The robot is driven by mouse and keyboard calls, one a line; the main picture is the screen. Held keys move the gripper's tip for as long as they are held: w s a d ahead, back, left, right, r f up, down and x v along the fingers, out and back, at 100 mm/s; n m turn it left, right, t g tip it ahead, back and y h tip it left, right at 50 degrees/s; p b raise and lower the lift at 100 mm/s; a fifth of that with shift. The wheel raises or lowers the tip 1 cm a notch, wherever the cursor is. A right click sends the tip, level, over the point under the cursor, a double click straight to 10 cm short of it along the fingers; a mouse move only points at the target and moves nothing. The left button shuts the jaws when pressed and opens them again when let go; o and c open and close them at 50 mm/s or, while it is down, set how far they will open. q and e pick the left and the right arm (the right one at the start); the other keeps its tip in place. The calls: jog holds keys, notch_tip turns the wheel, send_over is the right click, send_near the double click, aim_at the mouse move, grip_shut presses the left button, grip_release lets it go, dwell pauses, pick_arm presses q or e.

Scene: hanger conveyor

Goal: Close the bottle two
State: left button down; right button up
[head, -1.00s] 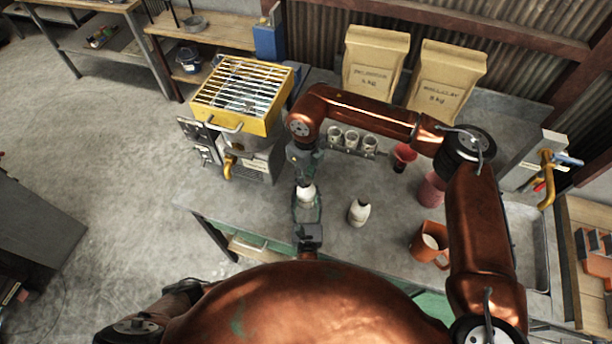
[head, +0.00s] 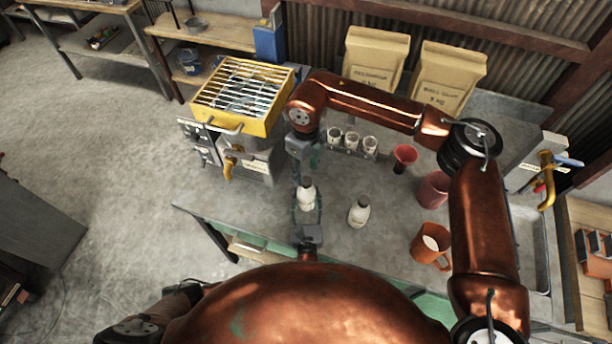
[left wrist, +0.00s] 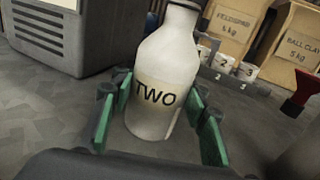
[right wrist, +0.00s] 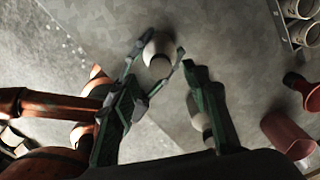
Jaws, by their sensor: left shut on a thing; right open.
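Bottle two (head: 307,196) is a pale bottle standing upright near the front of the table. Its label "TWO" faces my left gripper in the left wrist view (left wrist: 158,97). A dark band shows at its neck; the view cuts off its mouth. My left gripper (head: 307,212) is shut on the bottle's body, one green finger on each side. My right gripper (head: 303,172) hangs above and behind the bottle, open, its fingers (right wrist: 160,72) apart and empty. I cannot tell whether a cap sits on the bottle.
A second pale bottle (head: 358,213) stands just to the right. Numbered cups (head: 352,142), a red funnel (head: 404,156), a red cup (head: 433,189) and an orange mug (head: 428,246) stand further right.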

notch_tip(320, 180, up, 8)
dwell(0.4)
pick_arm(q)
jog(key=c, duration=1)
grip_release()
jog(key=shift+c, duration=0.2)
pick_arm(e)
jog(key=shift+f, duration=0.1)
pick_arm(q)
jog(key=shift+s, duration=0.15)
jog(key=s, duration=1.1)
jog(key=shift+s+d, duration=0.15)
jog(key=shift+s, duration=0.25)
